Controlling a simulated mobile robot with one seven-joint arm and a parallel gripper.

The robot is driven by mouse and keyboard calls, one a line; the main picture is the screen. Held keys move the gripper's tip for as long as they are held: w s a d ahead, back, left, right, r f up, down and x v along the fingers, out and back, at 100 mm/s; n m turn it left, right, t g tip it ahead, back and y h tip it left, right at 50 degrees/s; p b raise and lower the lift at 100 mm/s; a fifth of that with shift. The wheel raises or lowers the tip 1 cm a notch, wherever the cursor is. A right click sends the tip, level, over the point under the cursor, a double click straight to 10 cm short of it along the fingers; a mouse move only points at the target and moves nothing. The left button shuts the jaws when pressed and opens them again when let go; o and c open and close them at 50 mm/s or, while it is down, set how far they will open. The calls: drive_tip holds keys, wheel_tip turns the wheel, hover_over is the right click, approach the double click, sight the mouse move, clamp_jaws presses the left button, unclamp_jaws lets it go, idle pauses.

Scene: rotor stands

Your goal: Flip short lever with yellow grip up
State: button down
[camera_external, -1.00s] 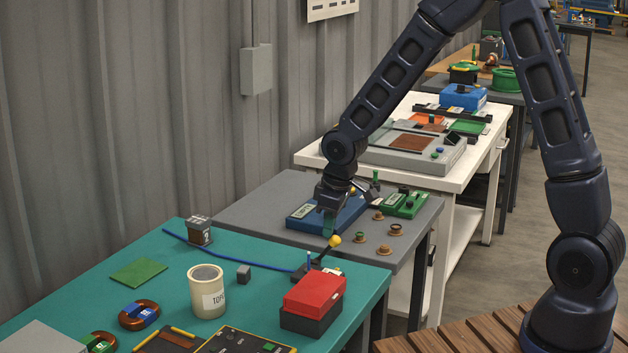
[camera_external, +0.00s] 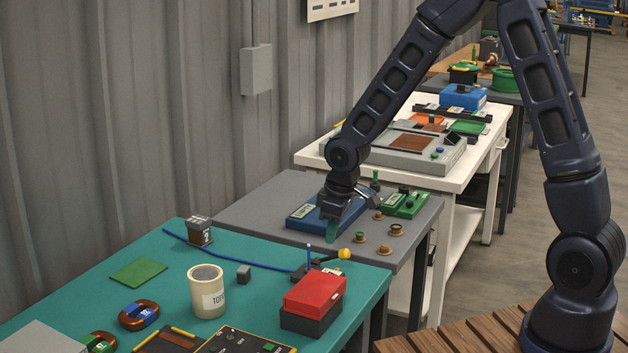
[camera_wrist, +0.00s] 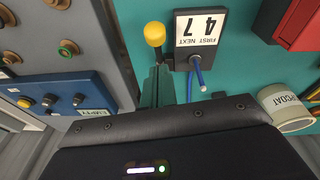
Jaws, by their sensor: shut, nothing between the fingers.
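The short lever with its yellow grip (camera_external: 344,254) lies at a low slant over the right edge of the teal table, its dark base (camera_external: 303,271) to the left. In the wrist view the yellow grip (camera_wrist: 155,34) shows just beyond my fingertips. My gripper (camera_external: 331,232) is shut and empty, with green fingertips, just above and left of the grip in the outside view. In the wrist view the fingers (camera_wrist: 157,85) cover part of what lies below the grip. I cannot tell whether they touch the lever.
A red-lidded box (camera_external: 314,291) stands in front of the lever. A blue cable (camera_external: 230,254) crosses the teal table (camera_external: 90,285). A card reading "FIRST NEXT 47" (camera_wrist: 201,28) is beside the lever. A blue box (camera_external: 303,216) and several round knobs stand on the grey table (camera_external: 262,205).

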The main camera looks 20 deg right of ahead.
idle(0.3)
drive_tip(key=s+d+r, duration=0.3)
drive_tip(key=s+r, duration=0.2)
drive_tip(key=r, duration=0.5)
drive_tip(key=shift+d, duration=0.25)
idle(0.4)
drive_tip(key=s+d+r+m+t, duration=0.1)
drive_tip(key=s+d+r+m, duration=0.1)
drive_tip(key=d+r, duration=0.55)
drive_tip(key=s+d+r+m+t, duration=0.1)
drive_tip(key=d+r+m, duration=0.25)
drive_tip(key=d, duration=0.65)
drive_tip(key=s+d+r+m+h, duration=0.1)
drive_tip(key=s+d+r+m, duration=0.4)
drive_tip(key=s+d, duration=0.8)
drive_tip(key=shift+s+d+r+t, duration=0.2)
drive_tip(key=shift+s+r+t, duration=0.2)
drive_tip(key=shift+r, duration=0.55)
